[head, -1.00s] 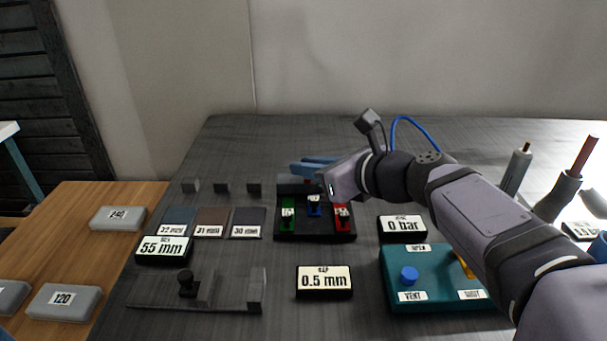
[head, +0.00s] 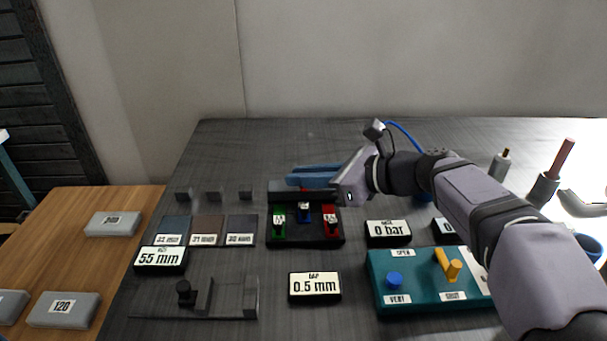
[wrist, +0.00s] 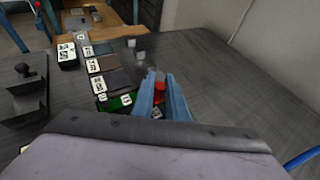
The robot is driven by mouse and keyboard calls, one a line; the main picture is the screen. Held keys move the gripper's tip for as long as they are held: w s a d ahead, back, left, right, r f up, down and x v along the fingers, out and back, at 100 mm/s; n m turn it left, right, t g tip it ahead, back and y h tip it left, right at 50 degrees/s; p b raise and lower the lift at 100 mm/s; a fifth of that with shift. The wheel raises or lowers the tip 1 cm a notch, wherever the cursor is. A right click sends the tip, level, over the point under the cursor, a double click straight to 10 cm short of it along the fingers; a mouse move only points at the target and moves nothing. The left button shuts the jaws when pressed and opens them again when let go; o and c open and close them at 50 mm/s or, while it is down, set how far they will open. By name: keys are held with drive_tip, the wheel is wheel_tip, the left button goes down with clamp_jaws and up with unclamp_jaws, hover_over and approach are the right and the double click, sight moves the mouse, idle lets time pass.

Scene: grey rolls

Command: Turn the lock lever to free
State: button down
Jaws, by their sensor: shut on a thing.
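The black block (head: 290,233) with green, blue and red labelled pieces sits mid-table in the head view. My gripper (head: 292,178) reaches in from the right, its blue fingers lying across the raised back of this block. In the wrist view its fingers (wrist: 162,88) are close together, with a small red piece (wrist: 159,87) between them. This red piece seems to be the lock lever's handle. The rest of the lever is hidden by my fingers and hand, and I cannot read its position.
A teal panel (head: 420,262) with a blue knob and a yellow lever stands at front right. Displays read 0 bar (head: 388,232), 0.5 mm (head: 314,288) and 55 mm (head: 161,260). Three labelled plates (head: 207,230) lie left of the block.

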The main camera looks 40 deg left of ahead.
drive_tip(key=c, duration=1.7)
unclamp_jaws()
drive_tip(key=shift+c, duration=0.2)
drive_tip(key=v, duration=0.7)
drive_tip(key=shift+p, duration=0.45)
drive_tip(key=shift+w+d+r, duration=0.1)
